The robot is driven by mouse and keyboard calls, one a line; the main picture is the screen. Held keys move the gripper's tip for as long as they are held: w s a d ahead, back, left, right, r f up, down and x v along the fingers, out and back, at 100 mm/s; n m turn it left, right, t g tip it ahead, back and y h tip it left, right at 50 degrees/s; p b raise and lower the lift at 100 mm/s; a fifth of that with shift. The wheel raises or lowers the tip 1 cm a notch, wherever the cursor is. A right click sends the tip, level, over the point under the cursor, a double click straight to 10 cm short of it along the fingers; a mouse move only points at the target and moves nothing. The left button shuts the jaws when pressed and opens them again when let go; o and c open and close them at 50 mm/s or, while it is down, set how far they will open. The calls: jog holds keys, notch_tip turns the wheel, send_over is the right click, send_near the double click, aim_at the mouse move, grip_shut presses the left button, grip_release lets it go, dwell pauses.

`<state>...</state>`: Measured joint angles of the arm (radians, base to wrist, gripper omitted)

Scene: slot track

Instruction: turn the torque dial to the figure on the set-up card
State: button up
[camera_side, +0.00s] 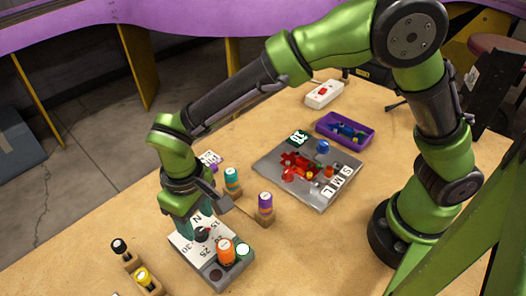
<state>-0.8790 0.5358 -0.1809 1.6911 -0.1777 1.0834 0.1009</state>
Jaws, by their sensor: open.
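The torque dial (202,234) is a small dark knob with some red on it. It sits on a pale panel printed with figures, among them 15, 25 and 30, at the lower left. My gripper (197,213) is open and points down right above the dial. My wrist hides part of the panel, and I cannot tell whether the fingers touch the knob or where it points.
Next to the dial stand an orange cylinder (226,251) and a white-topped green one (243,251). Teal (232,180) and purple (265,206) banded cylinders stand behind. The grey board (275,178) holds red parts. A purple tray (359,139) lies farther back. The front right table is clear.

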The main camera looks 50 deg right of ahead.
aim_at(200, 231)
jog(key=shift+f, duration=1.65)
grip_shut()
jog(key=shift+m, duration=0.4)
jog(key=m, duration=0.5)
jog(key=shift+m, duration=0.3)
jog(key=m, duration=0.5)
jog(key=shift+r, duration=0.1)
jog(key=shift+m, duration=0.3)
